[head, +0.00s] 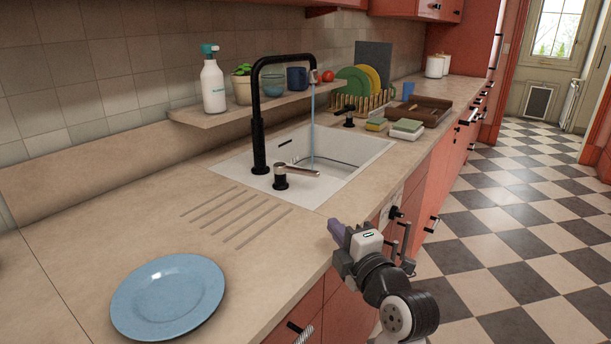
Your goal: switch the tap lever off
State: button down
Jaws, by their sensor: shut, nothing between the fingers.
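The black tap (257,120) arches over the white sink (350,160), and a thin blue stream of water (313,125) runs from its spout into the basin. The tap lever (300,171) has a black base on the near sink rim, left of the basin, and a metallic handle sticking out to the right, roughly level. My gripper (338,231) is shut and empty beside the counter's front edge, to the right of and nearer than the lever, well apart from it. Parts of its fingers are hard to make out.
A blue plate (168,297) lies on the near counter. A shelf (215,117) behind the tap holds a spray bottle (213,85), plant and cups. A dish rack (362,103), sponges (406,129) and brown tray (424,112) stand beyond the sink. Grooved counter left of the lever is clear.

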jog(key=shift+s+d+f, duration=0.15)
jog(key=shift+d+f, duration=0.15)
jog(key=shift+d, duration=0.3)
jog(key=p, duration=0.7)
send_near(302, 174)
jog(key=a, duration=0.1)
jog(key=w+a, duration=0.1)
jog(key=a+r, duration=0.1)
jog(key=a, duration=0.1)
jog(key=shift+w+a, duration=0.1)
jog(key=shift+w, duration=0.2)
jog(key=shift+w+d+f+p, duration=0.1)
jog(key=shift+w+d+p, duration=0.25)
jog(key=shift+w, duration=0.55)
jog(key=shift+w+d+f+p, duration=0.1)
jog(key=shift+w+d, duration=0.35)
jog(key=shift+w, duration=0.45)
jog(key=shift+f+b, duration=0.15)
jog(key=shift+b, duration=0.15)
